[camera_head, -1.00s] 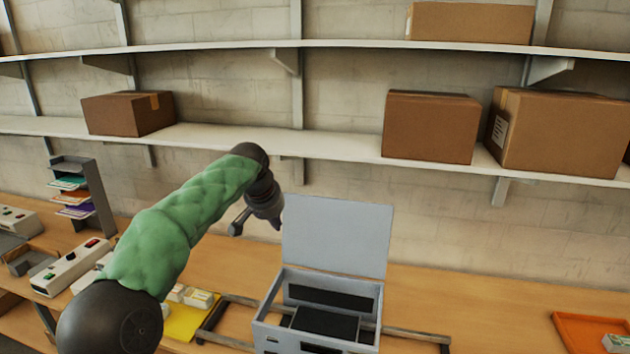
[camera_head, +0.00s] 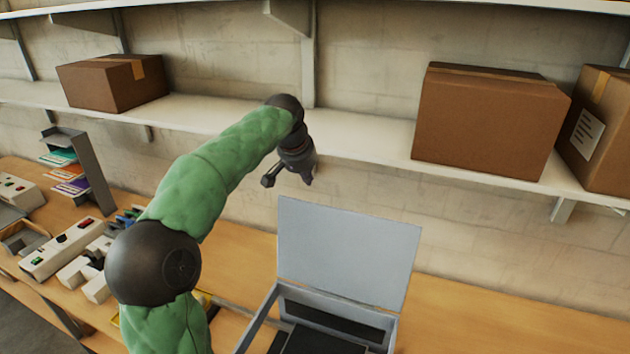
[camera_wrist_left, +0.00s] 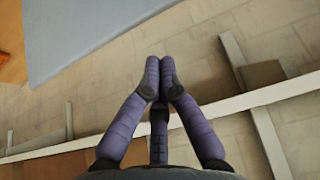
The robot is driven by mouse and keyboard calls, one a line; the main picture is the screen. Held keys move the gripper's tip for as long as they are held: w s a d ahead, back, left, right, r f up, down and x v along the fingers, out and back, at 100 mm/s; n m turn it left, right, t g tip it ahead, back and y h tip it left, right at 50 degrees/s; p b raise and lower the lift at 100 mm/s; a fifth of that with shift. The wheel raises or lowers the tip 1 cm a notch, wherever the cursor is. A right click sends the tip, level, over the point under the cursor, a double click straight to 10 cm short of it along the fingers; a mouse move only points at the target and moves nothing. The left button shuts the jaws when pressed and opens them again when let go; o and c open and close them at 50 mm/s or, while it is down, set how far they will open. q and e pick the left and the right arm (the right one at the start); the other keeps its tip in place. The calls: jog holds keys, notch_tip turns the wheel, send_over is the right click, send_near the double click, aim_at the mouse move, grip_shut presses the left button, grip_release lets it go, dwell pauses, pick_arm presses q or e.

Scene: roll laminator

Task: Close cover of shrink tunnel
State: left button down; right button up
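The shrink tunnel (camera_head: 262,322) is a grey box on the wooden bench at the lower middle of the head view, partly cut off by the bottom edge. Its flat grey cover (camera_head: 345,255) stands open, raised up from the back edge. The cover also shows at the upper left of the left wrist view (camera_wrist_left: 90,30). My left gripper (camera_head: 307,181) is just above the cover's upper left corner and looks apart from it. In the left wrist view its fingertips (camera_wrist_left: 160,66) are together with nothing between them. My right gripper is not in view.
A white wall shelf (camera_head: 365,145) with cardboard boxes (camera_head: 490,122) runs behind and close to my left gripper. A paper rack (camera_head: 85,165) and white devices (camera_head: 62,250) stand on the bench at left. The bench (camera_head: 490,310) right of the tunnel is clear.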

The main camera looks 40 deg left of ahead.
pick_arm(q)
jog(key=p+x, duration=0.1)
jog(key=x, duration=0.8)
jog(key=shift+f, duration=0.15)
jog(key=shift+s, duration=0.1)
